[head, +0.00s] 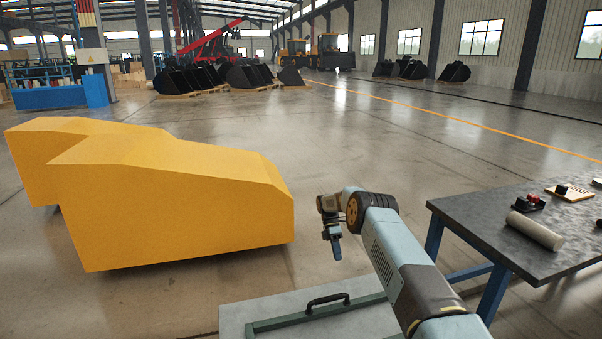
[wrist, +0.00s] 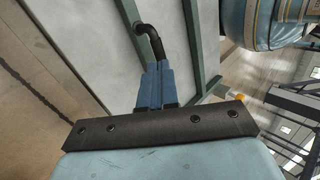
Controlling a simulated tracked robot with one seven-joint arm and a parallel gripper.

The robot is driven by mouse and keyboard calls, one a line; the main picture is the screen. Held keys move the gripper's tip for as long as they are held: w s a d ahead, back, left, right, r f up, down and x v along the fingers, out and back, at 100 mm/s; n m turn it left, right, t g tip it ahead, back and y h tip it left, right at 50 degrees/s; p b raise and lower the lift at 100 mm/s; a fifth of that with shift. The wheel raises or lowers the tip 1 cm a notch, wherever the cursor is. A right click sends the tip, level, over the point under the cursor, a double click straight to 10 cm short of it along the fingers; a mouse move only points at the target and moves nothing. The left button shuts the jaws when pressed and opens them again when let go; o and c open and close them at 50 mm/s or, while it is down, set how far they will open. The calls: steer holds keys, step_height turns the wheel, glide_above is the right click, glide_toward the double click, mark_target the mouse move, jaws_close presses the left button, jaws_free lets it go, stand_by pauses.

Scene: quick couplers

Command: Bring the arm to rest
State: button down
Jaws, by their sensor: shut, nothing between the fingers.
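My arm (head: 402,262) reaches forward from the bottom right of the head view. My gripper (head: 335,247) hangs at its end, pointing down over the floor, beyond the grey panel. In the wrist view my gripper (wrist: 155,84) shows two blue fingers pressed together with nothing between them. A black handle (wrist: 149,38) appears just past the fingertips in that view. It also shows in the head view (head: 327,301), apart from the gripper and lower.
A grey panel with a green frame (head: 270,324) lies in front of me. A large yellow block-shaped body (head: 170,215) stands at left. A dark table (head: 480,225) at right carries a cylinder (head: 535,231) and small parts. Open floor lies beyond.

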step_height(320, 180, up, 24)
steer(key=s+m+t, duration=0.1)
steer(key=m+t, duration=0.2)
steer(key=m, duration=0.1)
steer(key=s+d+r+m+t, duration=0.1)
steer(key=s+r+m+t, duration=0.1)
steer(key=s+r, duration=0.6)
steer(key=s+d+r+m+t, duration=0.1)
steer(key=s+d+r+m, duration=0.2)
steer(key=r, duration=0.9)
steer(key=s+d+r+m+t, duration=0.1)
steer(key=s+r+m, duration=0.15)
steer(key=s, duration=0.45)
steer(key=s+r+m+t+y, duration=0.15)
steer(key=s+r, duration=0.25)
steer(key=s, duration=0.4)
steer(key=s+d+r+m+t, duration=0.1)
steer(key=s+r+t, duration=0.15)
steer(key=s, duration=0.45)
steer(key=s+f+m+t, duration=0.1)
steer(key=s+m, duration=0.2)
steer(key=s, duration=0.6)
steer(key=s+d+f+m+t, duration=0.1)
steer(key=s+f+m, duration=0.1)
steer(key=s, duration=0.8)
steer(key=shift+s+d+f+m, duration=0.2)
steer(key=shift+s+f+m, duration=0.1)
steer(key=shift+m, duration=0.1)
